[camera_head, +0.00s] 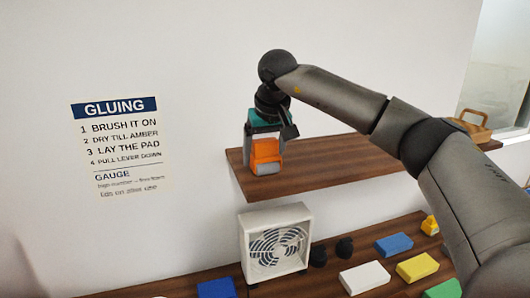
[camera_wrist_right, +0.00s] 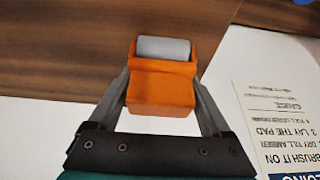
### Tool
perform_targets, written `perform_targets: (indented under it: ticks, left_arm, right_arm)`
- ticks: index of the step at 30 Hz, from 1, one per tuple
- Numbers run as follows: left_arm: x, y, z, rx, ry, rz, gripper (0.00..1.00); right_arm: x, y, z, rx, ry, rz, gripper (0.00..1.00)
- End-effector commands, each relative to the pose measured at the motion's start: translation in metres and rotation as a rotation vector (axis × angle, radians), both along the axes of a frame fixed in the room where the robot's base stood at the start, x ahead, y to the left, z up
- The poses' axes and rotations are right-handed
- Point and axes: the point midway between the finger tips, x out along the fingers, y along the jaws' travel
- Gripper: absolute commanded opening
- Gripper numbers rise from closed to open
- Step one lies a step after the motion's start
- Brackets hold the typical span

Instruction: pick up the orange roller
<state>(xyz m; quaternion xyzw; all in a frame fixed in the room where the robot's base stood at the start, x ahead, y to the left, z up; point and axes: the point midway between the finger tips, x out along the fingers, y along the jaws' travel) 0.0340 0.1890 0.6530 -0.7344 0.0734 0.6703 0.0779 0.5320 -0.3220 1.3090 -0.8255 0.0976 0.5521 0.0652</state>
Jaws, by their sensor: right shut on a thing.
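The orange roller (camera_head: 265,152) has an orange body and a grey cylinder at its lower end. It is at the left end of the wooden shelf in the head view. My right gripper (camera_head: 264,147) comes down over it from above and is shut on its body. In the right wrist view the roller (camera_wrist_right: 161,90) sits between the two fingers of the right gripper (camera_wrist_right: 162,98), with its grey cylinder (camera_wrist_right: 164,48) facing away from the palm. I cannot tell whether the roller touches the shelf. My left gripper is not in view.
The wooden shelf (camera_head: 330,165) runs right to a wooden basket (camera_head: 472,125). On the counter below are a white fan (camera_head: 275,242), blue (camera_head: 394,244), white (camera_head: 364,277) and yellow (camera_head: 417,267) blocks, and two dark round things (camera_head: 330,251). A gluing sign (camera_head: 123,144) hangs on the wall.

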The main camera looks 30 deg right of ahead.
Motion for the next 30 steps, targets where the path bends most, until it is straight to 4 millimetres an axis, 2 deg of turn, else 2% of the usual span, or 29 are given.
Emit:
perform_targets:
  ticks: [2, 12, 23, 26, 30]
  left_arm:
    - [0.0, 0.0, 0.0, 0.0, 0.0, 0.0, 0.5]
    - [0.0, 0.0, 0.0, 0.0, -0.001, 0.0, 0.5]
    - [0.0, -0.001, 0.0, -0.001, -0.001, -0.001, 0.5]
    - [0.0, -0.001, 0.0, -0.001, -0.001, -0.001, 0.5]
    - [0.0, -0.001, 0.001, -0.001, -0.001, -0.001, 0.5]
  right_arm:
    - [0.0, 0.0, 0.001, 0.0, -0.001, 0.0, 0.54]
    - [0.0, 0.0, 0.001, 0.0, -0.002, 0.0, 0.16]
    - [0.001, 0.0, 0.007, 0.001, -0.005, 0.0, 0.16]
    - [0.001, 0.0, 0.016, 0.001, -0.005, -0.001, 0.16]
    - [0.001, 0.0, 0.038, 0.002, -0.007, -0.001, 0.16]
